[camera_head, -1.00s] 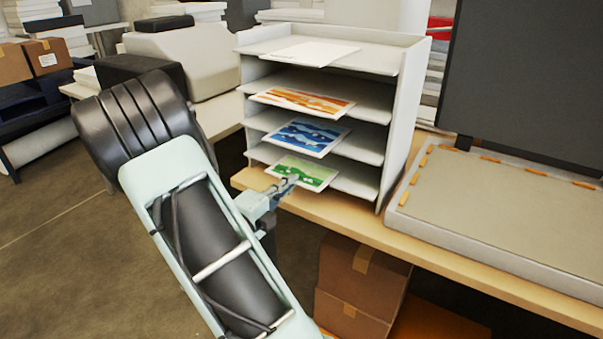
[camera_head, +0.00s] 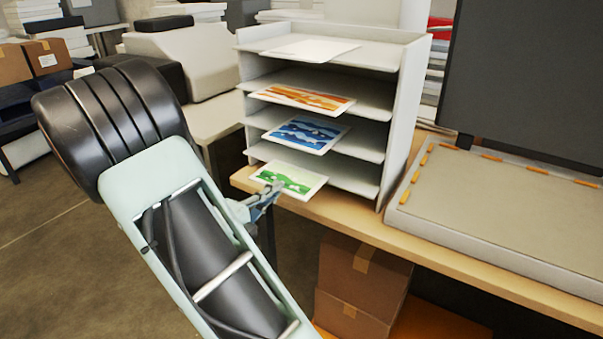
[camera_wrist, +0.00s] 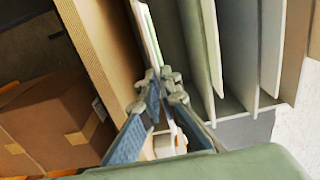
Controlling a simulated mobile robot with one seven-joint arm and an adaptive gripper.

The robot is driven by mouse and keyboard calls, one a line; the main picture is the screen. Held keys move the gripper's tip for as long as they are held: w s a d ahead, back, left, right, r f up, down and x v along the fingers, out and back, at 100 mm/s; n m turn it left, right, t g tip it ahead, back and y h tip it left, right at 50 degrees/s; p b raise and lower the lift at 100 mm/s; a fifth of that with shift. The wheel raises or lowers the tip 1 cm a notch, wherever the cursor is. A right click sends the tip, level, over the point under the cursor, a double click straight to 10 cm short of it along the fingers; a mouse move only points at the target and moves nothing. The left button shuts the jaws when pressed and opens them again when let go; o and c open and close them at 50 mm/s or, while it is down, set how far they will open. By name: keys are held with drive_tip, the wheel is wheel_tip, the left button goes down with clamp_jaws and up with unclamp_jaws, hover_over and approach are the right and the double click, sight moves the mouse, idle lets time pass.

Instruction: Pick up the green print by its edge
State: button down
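The green print (camera_head: 290,180), a white sheet with a green picture, juts out from the lowest level of the grey shelf rack (camera_head: 395,120). My gripper (camera_head: 271,192) is at its near edge. In the wrist view my gripper (camera_wrist: 157,78) has its fingertips together on the end of the print (camera_wrist: 149,32), seen nearly edge-on. The print's far part lies by the rack's bottom level. Exactly how much of it the fingertips cover is hidden.
A blue print (camera_head: 306,134) and an orange print (camera_head: 303,97) stick out on the levels above. A white sheet (camera_head: 312,50) lies on top. The wooden table edge (camera_head: 410,245) runs below. The laminator-side flat bed (camera_head: 500,205) is at right; cardboard boxes (camera_head: 360,285) stand underneath.

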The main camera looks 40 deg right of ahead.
drive_tip(key=b+v, duration=0.1)
drive_tip(key=v, duration=0.9)
drive_tip(key=shift+d, duration=0.15)
